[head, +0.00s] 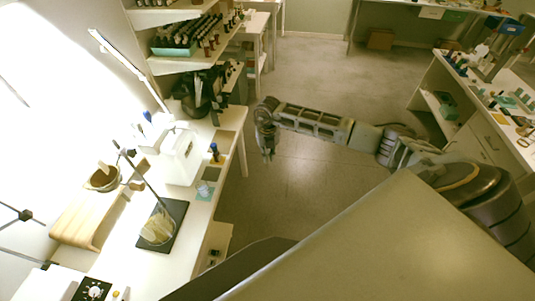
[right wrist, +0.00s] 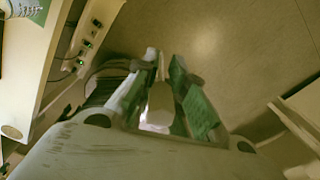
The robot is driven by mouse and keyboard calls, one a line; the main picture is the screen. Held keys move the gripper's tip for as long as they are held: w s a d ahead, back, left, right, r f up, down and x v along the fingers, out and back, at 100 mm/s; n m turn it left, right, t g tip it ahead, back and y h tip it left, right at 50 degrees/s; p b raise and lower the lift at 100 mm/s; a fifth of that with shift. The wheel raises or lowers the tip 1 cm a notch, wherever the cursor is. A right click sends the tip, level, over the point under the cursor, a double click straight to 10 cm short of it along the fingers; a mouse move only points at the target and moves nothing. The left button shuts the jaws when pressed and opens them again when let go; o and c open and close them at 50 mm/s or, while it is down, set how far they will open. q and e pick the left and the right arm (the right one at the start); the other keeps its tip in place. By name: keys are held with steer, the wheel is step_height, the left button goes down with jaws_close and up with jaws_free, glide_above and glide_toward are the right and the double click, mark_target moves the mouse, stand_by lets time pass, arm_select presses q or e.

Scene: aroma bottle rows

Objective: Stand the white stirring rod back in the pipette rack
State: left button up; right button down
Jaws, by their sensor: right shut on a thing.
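My right gripper (head: 267,154) hangs over the open floor, right of the left bench and apart from it. In the right wrist view its fingers (right wrist: 168,88) are closed around a pale, whitish piece (right wrist: 160,104). This looks like the white stirring rod, but only a short part shows and its ends cannot be made out. In the head view the rod cannot be told apart from the gripper. I cannot pick out the pipette rack with certainty in either view. My left gripper is not in view.
The left bench (head: 197,215) carries a white boxy device (head: 178,158), a mortar (head: 103,179), a flask (head: 157,227) on a dark mat and a small dark bottle (head: 214,152). Bottle shelves stand behind. A cluttered counter (head: 453,75) is at right. The floor between is clear.

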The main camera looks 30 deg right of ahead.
steer(key=n, duration=0.6)
steer(key=shift+s+a+r, duration=0.1)
steer(key=shift+s+a, duration=0.05)
steer(key=shift+s, duration=0.05)
steer(key=s+a+r+n+b, duration=0.1)
steer(key=a+n, duration=0.4)
steer(key=n, duration=1.2)
steer(key=s+a+r+n+b, duration=0.1)
steer(key=s+a+n, duration=0.3)
steer(key=n, duration=1.2)
steer(key=a+b, duration=0.1)
steer(key=a, duration=0.1)
steer(key=shift+a+n, duration=0.3)
steer(key=shift+n, duration=0.1)
steer(key=shift+w+a+b, duration=0.1)
steer(key=shift+a+b, duration=0.05)
steer(key=shift+b, duration=0.2)
